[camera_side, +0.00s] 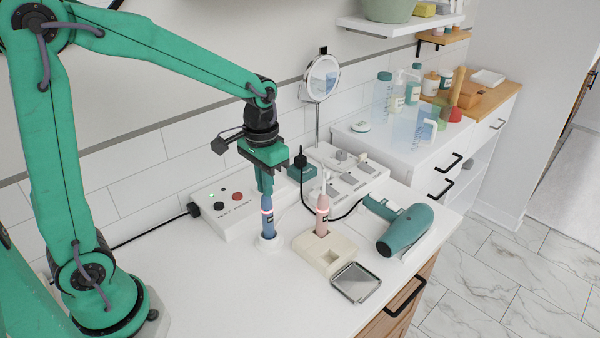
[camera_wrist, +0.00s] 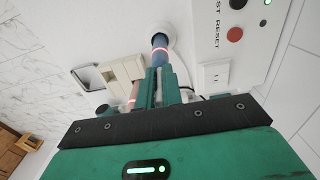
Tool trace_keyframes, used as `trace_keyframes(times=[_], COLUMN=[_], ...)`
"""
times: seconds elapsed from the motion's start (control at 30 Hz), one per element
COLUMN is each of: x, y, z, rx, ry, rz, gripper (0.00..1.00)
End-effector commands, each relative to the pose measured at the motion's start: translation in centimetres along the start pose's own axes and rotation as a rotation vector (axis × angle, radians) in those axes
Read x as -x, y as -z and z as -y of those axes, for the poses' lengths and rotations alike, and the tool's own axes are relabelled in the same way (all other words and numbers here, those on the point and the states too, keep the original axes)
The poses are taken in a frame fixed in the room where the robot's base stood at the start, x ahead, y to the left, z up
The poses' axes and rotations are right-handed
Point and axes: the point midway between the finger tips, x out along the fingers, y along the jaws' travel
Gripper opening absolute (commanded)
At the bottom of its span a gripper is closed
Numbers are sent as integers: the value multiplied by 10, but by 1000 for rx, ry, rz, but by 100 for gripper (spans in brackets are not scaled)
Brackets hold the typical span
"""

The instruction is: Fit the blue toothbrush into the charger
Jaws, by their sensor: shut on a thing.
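The blue toothbrush (camera_side: 268,218) stands about upright, with a lit pink ring around its body. My gripper (camera_side: 265,185) is shut on its upper part from above; it also shows in the wrist view (camera_wrist: 158,85). The white round charger (camera_side: 268,244) stands on the counter under the brush. In the wrist view the brush (camera_wrist: 160,48) runs down to the charger (camera_wrist: 165,28). The brush's lower end meets the charger in both views; I cannot tell whether it is fully seated. The brush head is hidden by the gripper.
A pink toothbrush (camera_side: 322,216) stands in a beige holder (camera_side: 326,258) just right of the charger. A metal tray (camera_side: 355,282) and a teal hair dryer (camera_side: 404,230) lie further right. A box with buttons (camera_side: 236,210) stands behind left. The counter's front left is clear.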

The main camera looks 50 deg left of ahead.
Motion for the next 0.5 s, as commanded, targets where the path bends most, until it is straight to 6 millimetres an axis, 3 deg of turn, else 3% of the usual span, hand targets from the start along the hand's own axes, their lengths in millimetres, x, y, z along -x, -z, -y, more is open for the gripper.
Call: trace_keyframes(times=[0.3, 0.33, 0.4, 0.5], x=[-3, -3, -3, -3], y=[0, 0, 0, 0], z=[0, 0, 0, 0], rx=[0, 0, 0, 0], ry=[0, 0, 0, 0], rz=[1, 1, 1, 1], gripper=[0, 12, 25, 29])
